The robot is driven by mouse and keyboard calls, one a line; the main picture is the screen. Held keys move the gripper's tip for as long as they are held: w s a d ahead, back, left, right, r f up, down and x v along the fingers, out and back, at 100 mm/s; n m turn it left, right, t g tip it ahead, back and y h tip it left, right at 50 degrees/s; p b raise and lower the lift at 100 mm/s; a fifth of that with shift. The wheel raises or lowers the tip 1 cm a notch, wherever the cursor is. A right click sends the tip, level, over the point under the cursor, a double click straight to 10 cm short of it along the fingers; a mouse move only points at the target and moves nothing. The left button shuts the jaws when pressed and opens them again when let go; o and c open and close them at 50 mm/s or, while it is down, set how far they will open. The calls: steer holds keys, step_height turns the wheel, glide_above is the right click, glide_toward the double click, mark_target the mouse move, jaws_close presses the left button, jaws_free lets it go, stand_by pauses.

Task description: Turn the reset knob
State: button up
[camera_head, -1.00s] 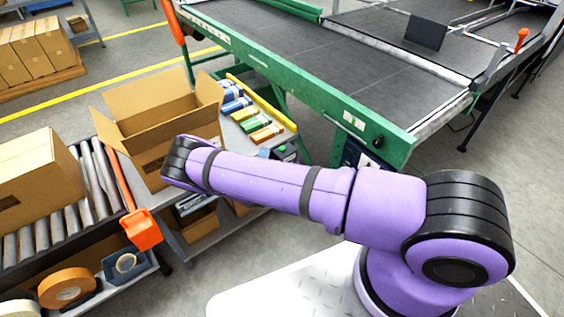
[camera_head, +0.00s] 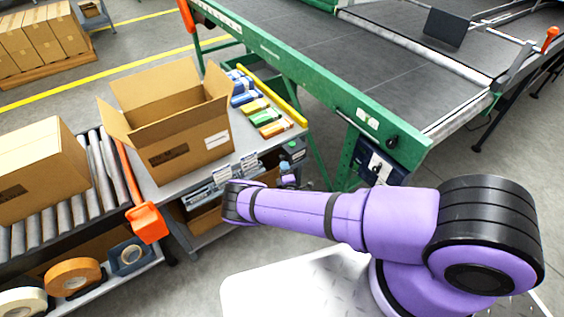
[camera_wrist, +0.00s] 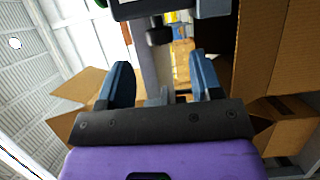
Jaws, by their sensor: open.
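A black round knob (camera_head: 392,142) sits on the end of the green side rail of the folder gluer (camera_head: 300,80) in the head view. Below it a dark control box with a pale panel (camera_head: 378,166) hangs under the rail; its small controls are too small to tell apart. I cannot tell which is the reset knob. My gripper (camera_wrist: 162,82) is open in the wrist view, its two blue-grey fingers apart with nothing held between them. In the head view my purple arm extends left, below the rail, and my fingers cannot be made out clearly.
An open carton (camera_head: 190,145) stands on a grey table beside colourful packs (camera_head: 262,117). A roller conveyor (camera_head: 105,175) with a closed carton (camera_head: 40,170) and an orange part (camera_head: 147,222) lie left. Tape rolls (camera_head: 72,278) sit below. Bare floor shows right of the gluer.

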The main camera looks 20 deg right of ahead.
mark_target(282, 158)
steer(key=shift+w+d, duration=0.15)
steer(key=shift+w, duration=2.6)
steer(key=c, duration=0.9)
